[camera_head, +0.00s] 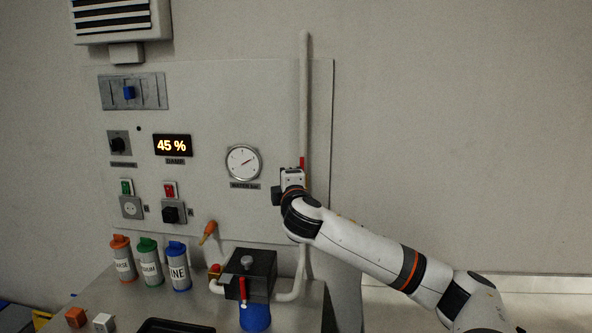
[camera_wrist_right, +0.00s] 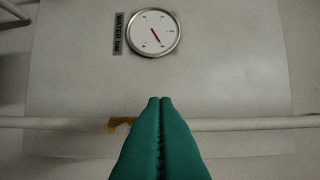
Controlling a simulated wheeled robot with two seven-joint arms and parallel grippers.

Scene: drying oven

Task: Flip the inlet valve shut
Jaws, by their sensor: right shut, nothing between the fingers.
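A pale vertical pipe (camera_head: 304,95) runs up the right side of the wall panel. A small red lever (camera_head: 302,163), apparently the inlet valve's handle, stands upright along it just above my right gripper (camera_head: 291,178). In the right wrist view the pipe (camera_wrist_right: 250,123) runs across the picture, with a brass-coloured fitting (camera_wrist_right: 117,125) left of the fingers. The green fingers of my right gripper (camera_wrist_right: 160,100) are together and empty, overlapping the pipe in view. I cannot tell whether they touch it. The red lever does not show there. My left gripper is not in view.
A round water gauge (camera_head: 242,162) sits on the panel left of the gripper. Below are an orange-handled part (camera_head: 208,232) and a black box (camera_head: 262,267) with a red lever (camera_head: 244,288). Several labelled canisters (camera_head: 150,262) stand left. The wall to the right is clear.

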